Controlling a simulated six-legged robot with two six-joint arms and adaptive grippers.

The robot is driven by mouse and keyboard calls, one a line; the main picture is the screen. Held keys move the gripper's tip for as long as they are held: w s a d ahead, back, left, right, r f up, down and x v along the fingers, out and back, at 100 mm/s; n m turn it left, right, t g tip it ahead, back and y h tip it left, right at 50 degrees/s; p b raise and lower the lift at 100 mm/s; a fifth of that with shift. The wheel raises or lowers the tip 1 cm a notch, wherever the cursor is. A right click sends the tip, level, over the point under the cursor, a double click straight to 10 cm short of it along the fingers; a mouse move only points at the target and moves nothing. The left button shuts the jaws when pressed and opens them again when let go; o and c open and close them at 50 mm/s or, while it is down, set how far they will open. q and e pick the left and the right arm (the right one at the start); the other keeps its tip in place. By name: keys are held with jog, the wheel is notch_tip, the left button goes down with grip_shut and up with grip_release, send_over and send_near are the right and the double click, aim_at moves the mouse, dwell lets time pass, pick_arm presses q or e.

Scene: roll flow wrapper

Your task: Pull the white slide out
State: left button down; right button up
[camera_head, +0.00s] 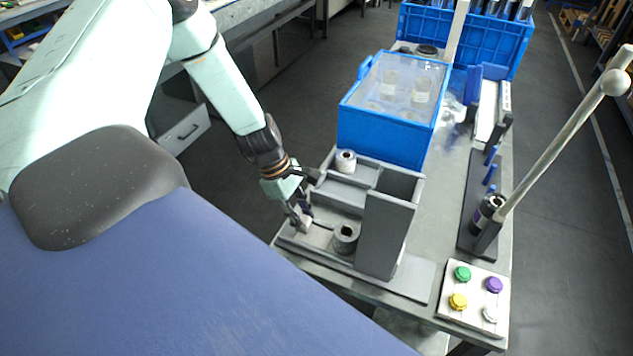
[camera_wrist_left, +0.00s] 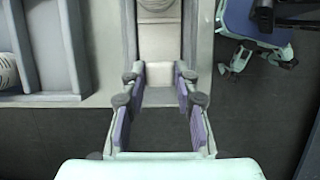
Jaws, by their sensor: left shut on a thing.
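The white slide (camera_head: 318,238) lies low in the grey roll holder (camera_head: 385,235), at its near left side. In the left wrist view the slide (camera_wrist_left: 158,48) is a pale channel running away from me, with a round grey piece at its far end. My left gripper (camera_head: 299,217) reaches down to the slide's outer end. In the wrist view the left gripper's fingertips (camera_wrist_left: 160,80) stand on either side of that end, shut on it. A dark-cored grey roll (camera_head: 345,238) sits at the inner end of the slide. My right gripper is in neither view.
A second roll (camera_head: 346,161) stands at the holder's back. A blue bin with a clear lid (camera_head: 385,138) is behind it. A button panel (camera_head: 473,302) and a slanted pale rod (camera_head: 560,140) are at the right. Open floor lies left of the table edge.

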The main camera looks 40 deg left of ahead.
pick_arm(q)
jog(key=shift+s+a+p, duration=0.1)
jog(key=shift+a+p, duration=0.3)
jog(key=shift+a, duration=0.65)
jog(key=c, duration=1.4)
grip_release()
jog(key=o, duration=0.4)
jog(key=shift+s+a, duration=0.1)
jog(key=shift+s, duration=0.05)
jog(key=shift+d, duration=0.2)
